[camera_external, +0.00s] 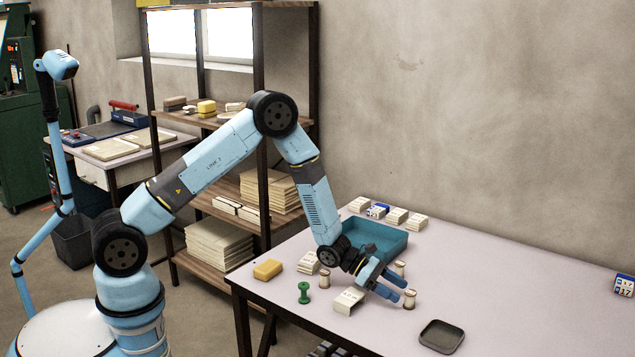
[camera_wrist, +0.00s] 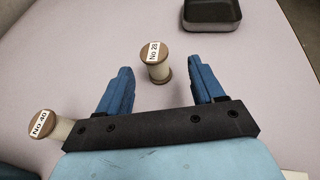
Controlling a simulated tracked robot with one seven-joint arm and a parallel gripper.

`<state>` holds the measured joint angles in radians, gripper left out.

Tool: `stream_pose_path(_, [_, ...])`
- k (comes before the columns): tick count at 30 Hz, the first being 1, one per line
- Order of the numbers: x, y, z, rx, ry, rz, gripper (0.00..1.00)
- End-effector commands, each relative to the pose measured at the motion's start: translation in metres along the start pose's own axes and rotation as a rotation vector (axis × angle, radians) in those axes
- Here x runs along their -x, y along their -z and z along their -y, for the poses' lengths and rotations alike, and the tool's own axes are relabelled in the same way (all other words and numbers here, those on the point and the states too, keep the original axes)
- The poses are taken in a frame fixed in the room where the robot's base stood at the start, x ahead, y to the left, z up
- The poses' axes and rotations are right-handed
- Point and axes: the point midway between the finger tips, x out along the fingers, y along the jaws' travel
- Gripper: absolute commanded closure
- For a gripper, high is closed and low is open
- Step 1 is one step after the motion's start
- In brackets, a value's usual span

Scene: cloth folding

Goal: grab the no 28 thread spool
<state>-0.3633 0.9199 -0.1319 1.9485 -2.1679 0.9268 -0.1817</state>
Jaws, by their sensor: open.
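The No 28 thread spool (camera_wrist: 155,63) stands on the table in the wrist view, with cream thread, brown ends and a white label on top. It lies between and just beyond the two blue fingers of my gripper (camera_wrist: 163,86), which is open and empty. In the external view my gripper (camera_external: 396,289) is low over the table, and a spool (camera_external: 409,299) at its fingertips appears to be the same one. A No 40 spool (camera_wrist: 50,125) stands outside the left finger in the wrist view.
Other spools stand nearby, including a green one (camera_external: 304,292) and a cream one (camera_external: 324,279). A white box (camera_external: 349,301) and a yellow block (camera_external: 268,269) are on the table (camera_external: 480,270). A teal tray (camera_external: 402,245) is behind, and a dark dish (camera_external: 442,335) sits near the front edge.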

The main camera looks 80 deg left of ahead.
Motion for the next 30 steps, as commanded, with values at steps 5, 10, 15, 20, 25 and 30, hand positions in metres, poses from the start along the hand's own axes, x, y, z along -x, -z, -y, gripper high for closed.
stream_pose_path(5, [-0.020,0.000,0.000,-0.001,0.001,0.000,0.33])
stream_pose_path(10, [-0.028,0.000,-0.001,-0.001,0.001,0.000,0.33])
stream_pose_path(15, [-0.049,0.001,-0.004,0.000,0.001,0.001,0.33])
stream_pose_path(20, [-0.068,0.002,-0.005,-0.001,0.001,0.000,0.33])
stream_pose_path(25, [-0.075,0.001,-0.005,-0.001,0.000,0.001,0.33])
stream_pose_path(30, [-0.075,0.001,-0.005,-0.001,0.000,0.000,0.33])
